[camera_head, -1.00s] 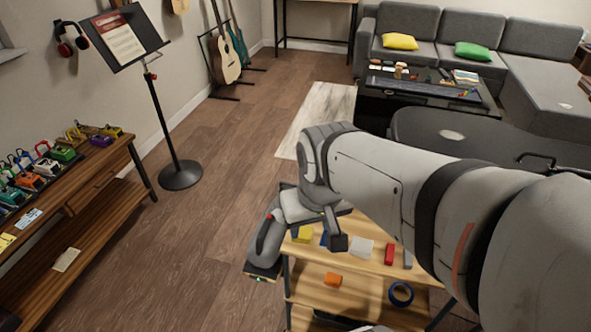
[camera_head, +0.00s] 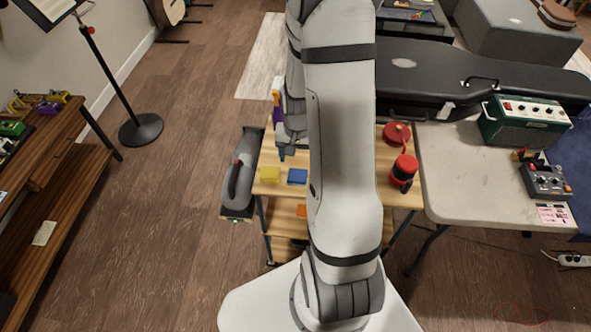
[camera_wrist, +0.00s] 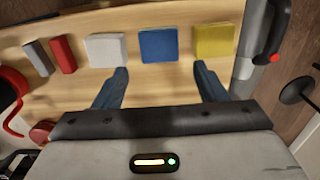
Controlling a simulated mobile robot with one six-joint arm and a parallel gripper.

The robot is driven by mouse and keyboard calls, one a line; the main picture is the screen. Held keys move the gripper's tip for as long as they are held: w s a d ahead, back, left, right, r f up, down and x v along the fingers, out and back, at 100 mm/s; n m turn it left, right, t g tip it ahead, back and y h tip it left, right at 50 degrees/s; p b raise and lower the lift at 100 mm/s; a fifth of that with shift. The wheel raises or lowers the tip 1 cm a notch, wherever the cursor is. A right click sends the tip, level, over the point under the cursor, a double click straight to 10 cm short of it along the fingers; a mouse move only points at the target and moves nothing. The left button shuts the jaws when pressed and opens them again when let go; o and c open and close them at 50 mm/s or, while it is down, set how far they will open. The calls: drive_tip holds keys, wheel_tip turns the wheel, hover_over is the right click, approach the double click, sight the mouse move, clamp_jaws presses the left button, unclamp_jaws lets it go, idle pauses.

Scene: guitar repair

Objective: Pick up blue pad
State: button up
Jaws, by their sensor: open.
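The blue pad (camera_head: 297,177) lies flat on the top shelf of a small wooden cart (camera_head: 278,189), just right of a yellow pad (camera_head: 270,174). In the wrist view the blue pad (camera_wrist: 158,45) sits between a white pad (camera_wrist: 105,49) and the yellow pad (camera_wrist: 213,42). My gripper (camera_wrist: 160,82) is open and empty, its two fingers spread apart a little short of the blue pad and lined up with it. In the head view my gripper (camera_head: 287,153) is partly hidden behind my arm.
A red block (camera_wrist: 63,54) and a grey block (camera_wrist: 39,58) lie beyond the white pad. A grey handled case (camera_head: 240,175) stands against the cart's left side. A red-and-black item (camera_head: 404,170) is at the cart's right. A light table (camera_head: 470,170) stands to the right.

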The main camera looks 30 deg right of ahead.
sight(297, 175)
drive_tip(key=shift+f+p, duration=0.7)
drive_tip(key=shift+f, duration=3.4)
drive_tip(key=shift+c, duration=0.4)
drive_tip(key=c, duration=0.7)
drive_tip(key=shift+o, duration=0.2)
drive_tip(key=shift+r, duration=0.1)
wheel_tip(297, 175, up, 10)
drive_tip(key=b, duration=0.1)
